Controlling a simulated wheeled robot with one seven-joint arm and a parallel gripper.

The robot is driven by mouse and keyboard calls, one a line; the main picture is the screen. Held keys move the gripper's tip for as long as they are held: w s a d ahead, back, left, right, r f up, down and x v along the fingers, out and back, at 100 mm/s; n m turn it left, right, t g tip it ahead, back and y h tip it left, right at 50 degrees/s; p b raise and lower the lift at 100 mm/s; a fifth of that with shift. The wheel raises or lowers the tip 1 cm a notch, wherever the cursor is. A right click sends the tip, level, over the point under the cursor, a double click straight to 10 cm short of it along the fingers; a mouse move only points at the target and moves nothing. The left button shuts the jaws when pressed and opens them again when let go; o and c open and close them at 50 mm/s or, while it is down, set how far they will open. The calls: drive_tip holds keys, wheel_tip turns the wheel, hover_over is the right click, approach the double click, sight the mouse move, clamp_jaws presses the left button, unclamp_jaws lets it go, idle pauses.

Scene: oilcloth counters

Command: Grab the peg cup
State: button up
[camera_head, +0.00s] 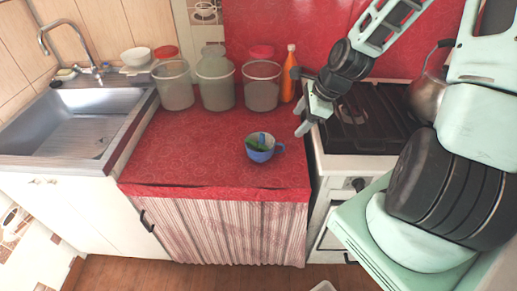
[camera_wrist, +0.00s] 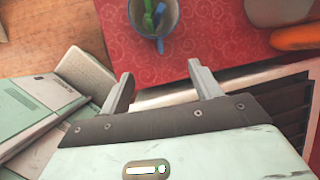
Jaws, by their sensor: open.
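The peg cup (camera_head: 259,150) is a blue cup with a handle on its right side, standing upright on the red oilcloth counter (camera_head: 205,140). Green and blue pegs (camera_head: 262,141) stick up inside it. In the wrist view the cup (camera_wrist: 136,22) is at the top, cut off by the frame edge, with the pegs (camera_wrist: 150,15) showing inside. My gripper (camera_head: 300,118) is above the right side of the counter, to the right of and apart from the cup. In the wrist view its two fingers (camera_wrist: 161,82) are spread with nothing between them.
Several clear containers (camera_head: 215,85) stand along the back of the counter, beside an orange bottle (camera_head: 289,75). A stove (camera_head: 365,125) with a kettle (camera_head: 428,95) is on the right. A sink (camera_head: 75,125) is on the left. The counter around the cup is clear.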

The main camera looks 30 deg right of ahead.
sight(279, 144)
drive_tip(key=x, duration=1)
drive_tip(key=shift+a+f+b, duration=0.15)
drive_tip(key=shift+f+b, duration=0.05)
drive_tip(key=shift+b, duration=0.2)
drive_tip(key=shift+p+x, duration=0.35)
drive_tip(key=shift+x, duration=2.5)
drive_tip(key=shift+w, duration=0.15)
clamp_jaws()
